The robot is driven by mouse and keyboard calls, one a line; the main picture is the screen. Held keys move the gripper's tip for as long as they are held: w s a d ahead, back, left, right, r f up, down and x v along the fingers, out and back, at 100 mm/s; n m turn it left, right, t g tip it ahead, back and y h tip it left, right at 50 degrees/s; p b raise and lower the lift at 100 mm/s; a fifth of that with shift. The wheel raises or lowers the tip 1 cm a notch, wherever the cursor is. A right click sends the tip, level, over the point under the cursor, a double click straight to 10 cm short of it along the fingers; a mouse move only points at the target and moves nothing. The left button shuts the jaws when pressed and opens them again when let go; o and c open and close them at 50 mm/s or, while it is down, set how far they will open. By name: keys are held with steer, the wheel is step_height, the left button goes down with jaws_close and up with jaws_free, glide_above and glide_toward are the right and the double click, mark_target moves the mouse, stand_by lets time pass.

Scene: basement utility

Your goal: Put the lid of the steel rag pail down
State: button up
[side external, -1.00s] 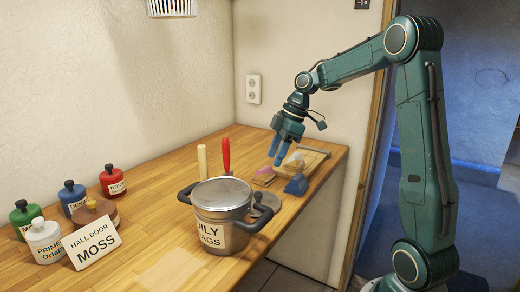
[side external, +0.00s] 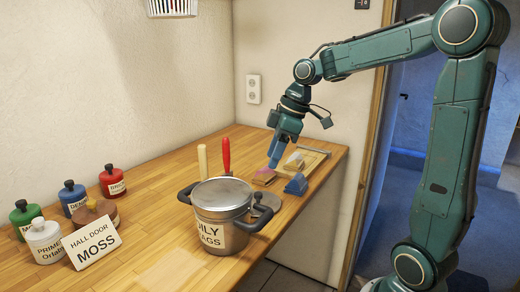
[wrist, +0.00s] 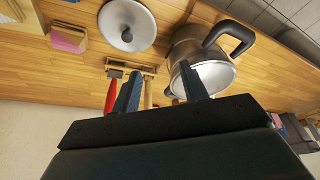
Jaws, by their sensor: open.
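The steel rag pail (side external: 222,215), labelled "OILY RAGS", stands on the bench with black handles at its sides. The wrist view also shows the pail (wrist: 188,50). The lid (wrist: 118,14), a round grey disc with a dark knob, lies on the bench beside the pail and apart from it. In the side view the lid (side external: 266,200) is partly hidden behind the pail. My gripper (side external: 276,156) is open with nothing between its fingers, above the bench beyond the lid and pail. Both fingertips also show in the wrist view (wrist: 160,82).
A red-handled tool (side external: 226,155) and a pale wooden handle (side external: 202,160) stand behind the pail. A blue block (side external: 296,185) and a pink-sided block (side external: 263,177) lie near the gripper. Several paint bottles (side external: 112,182) and a "MOSS" sign (side external: 91,244) occupy the left.

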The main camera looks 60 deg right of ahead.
steer(key=s+a+m+t+h, duration=0.1)
steer(key=s+a+m, duration=0.2)
steer(key=s, duration=0.5)
steer(key=s+a+m+t+h, duration=0.1)
steer(key=s+a+m, duration=0.2)
steer(key=s+a, duration=0.3)
steer(key=s, duration=0.3)
steer(key=shift+s+a+m, duration=0.2)
steer(key=shift+m, duration=0.2)
